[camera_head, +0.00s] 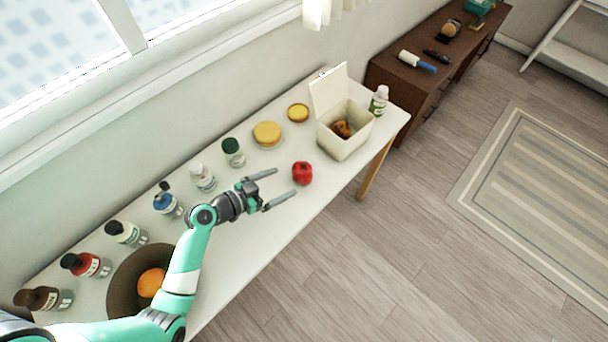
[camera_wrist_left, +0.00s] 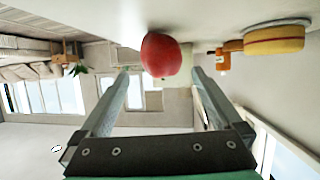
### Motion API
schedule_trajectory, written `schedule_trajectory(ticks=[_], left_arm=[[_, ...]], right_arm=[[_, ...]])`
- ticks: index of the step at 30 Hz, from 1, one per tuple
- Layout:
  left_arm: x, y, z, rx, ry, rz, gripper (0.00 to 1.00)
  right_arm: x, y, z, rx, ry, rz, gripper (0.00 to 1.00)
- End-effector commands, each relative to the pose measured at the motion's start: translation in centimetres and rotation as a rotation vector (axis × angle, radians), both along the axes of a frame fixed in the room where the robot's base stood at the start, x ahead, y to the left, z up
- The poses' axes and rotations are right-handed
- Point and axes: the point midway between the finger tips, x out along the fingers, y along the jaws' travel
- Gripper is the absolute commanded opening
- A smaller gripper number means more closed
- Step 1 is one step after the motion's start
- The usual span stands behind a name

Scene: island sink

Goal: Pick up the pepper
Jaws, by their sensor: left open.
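A red, rounded pepper (camera_head: 302,173) stands on the white table (camera_head: 250,235), near its front edge and left of the white open box. My left gripper (camera_head: 284,182) is open and empty, just left of the pepper, with its fingers pointing at it. In the left wrist view, which looks upside down, the pepper (camera_wrist_left: 162,54) shows beyond the fingertips and lined up with the gap between them. The fingers appear apart from it. My right gripper is in neither view.
The white box (camera_head: 345,137) with a raised lid stands right of the pepper. Yellow round items (camera_head: 267,133) lie behind it. Several bottles (camera_head: 203,177) line the wall side. A brown bowl (camera_head: 125,285) holds an orange fruit (camera_head: 150,282). Bare tabletop lies in front of my gripper.

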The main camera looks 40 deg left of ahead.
Motion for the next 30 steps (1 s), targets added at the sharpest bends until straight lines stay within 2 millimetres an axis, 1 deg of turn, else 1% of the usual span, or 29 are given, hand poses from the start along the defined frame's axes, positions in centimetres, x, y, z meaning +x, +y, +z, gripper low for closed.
schedule_trajectory(ticks=[1, 3, 6, 14, 21, 24, 29, 30], left_arm=[[1.1, -0.2, -0.6, 0.002, 0.000, -0.005, 1.00], [2.4, -0.4, -1.2, 0.002, 0.000, -0.005, 1.00], [3.7, -0.5, -1.7, 0.002, 0.000, -0.004, 1.00], [4.9, -0.5, -2.1, 0.002, -0.001, -0.002, 1.00], [8.6, -0.8, -3.7, 0.001, -0.001, -0.004, 1.00], [9.2, -0.9, -3.8, 0.002, -0.001, -0.002, 1.00], [9.2, -0.9, -3.7, 0.003, -0.001, -0.001, 1.00], [9.2, -0.9, -3.7, 0.003, -0.001, -0.001, 0.98]], right_arm=[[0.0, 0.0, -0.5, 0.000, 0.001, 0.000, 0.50], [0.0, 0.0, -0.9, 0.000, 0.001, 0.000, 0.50], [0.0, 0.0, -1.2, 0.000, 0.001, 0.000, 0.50], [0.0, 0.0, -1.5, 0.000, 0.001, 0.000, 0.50], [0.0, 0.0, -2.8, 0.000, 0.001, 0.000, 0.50], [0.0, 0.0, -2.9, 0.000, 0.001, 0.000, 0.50], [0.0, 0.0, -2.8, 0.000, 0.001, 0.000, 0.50], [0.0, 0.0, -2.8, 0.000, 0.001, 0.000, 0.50]])
